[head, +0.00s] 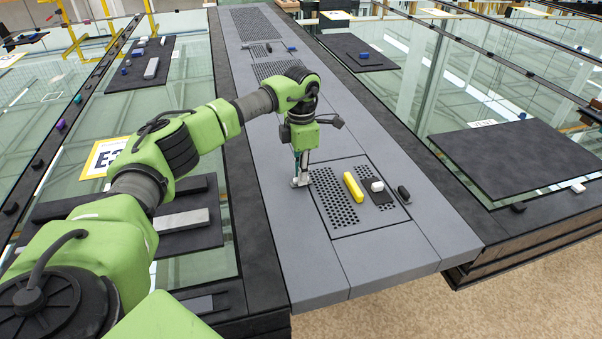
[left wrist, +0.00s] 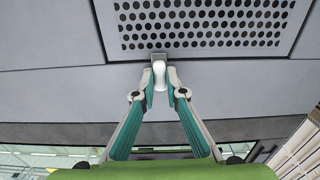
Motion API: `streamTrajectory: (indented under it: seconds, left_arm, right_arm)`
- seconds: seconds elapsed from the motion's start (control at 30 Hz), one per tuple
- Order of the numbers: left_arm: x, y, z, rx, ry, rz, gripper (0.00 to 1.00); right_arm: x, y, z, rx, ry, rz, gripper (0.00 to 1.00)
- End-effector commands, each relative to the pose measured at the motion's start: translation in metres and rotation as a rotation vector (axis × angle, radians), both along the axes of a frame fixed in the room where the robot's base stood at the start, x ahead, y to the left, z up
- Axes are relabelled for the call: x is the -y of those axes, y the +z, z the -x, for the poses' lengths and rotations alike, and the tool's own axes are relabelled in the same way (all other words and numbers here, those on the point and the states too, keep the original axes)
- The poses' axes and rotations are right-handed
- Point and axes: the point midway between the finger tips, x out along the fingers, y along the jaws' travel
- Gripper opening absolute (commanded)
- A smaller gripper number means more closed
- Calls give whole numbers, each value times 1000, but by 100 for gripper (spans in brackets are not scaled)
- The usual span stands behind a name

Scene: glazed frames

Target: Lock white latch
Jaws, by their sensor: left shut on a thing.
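The white latch (left wrist: 160,76) is a small rounded white piece at the edge of a perforated panel (left wrist: 200,50), beside a small grey bracket. My left gripper (left wrist: 160,80) is shut on it, with one fingertip on each side. In the head view my left gripper (head: 301,178) points down at the left edge of the perforated panel (head: 330,203). There the fingers mostly hide the latch. My right gripper is not in view.
Glass panes flank the grey walkway (head: 300,245). A dark board (head: 510,155) lies at the right.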

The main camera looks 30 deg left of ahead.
Motion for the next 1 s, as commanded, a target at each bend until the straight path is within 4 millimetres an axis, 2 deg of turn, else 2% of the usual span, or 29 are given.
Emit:
streamTrajectory:
  seconds: [0.03, 0.07, 0.1, 0.13, 0.43, 0.57, 0.67, 1.0]
  left_arm:
    - [-1, 3, -2, 9, 4, 0, 0]
    - [-1, 3, -2, 9, 4, 0, 17]
    - [-1, 3, -2, 9, 4, 0, 27]
    - [-1, 3, -2, 9, 3, 0, 28]
    - [0, 1, -1, 4, 1, 0, 28]
    - [0, 9, -1, 4, 0, 0, 28]
    - [0, 25, -2, 7, 1, 1, 28]
    - [0, 96, -2, 7, 1, 1, 28]
  right_arm:
    - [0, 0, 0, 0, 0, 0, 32]
    - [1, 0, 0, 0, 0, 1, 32]
    - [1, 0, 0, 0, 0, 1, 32]
    - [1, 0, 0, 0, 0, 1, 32]
    - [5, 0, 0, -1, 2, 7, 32]
    - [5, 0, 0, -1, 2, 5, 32]
    - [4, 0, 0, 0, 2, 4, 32]
    - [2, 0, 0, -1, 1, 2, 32]
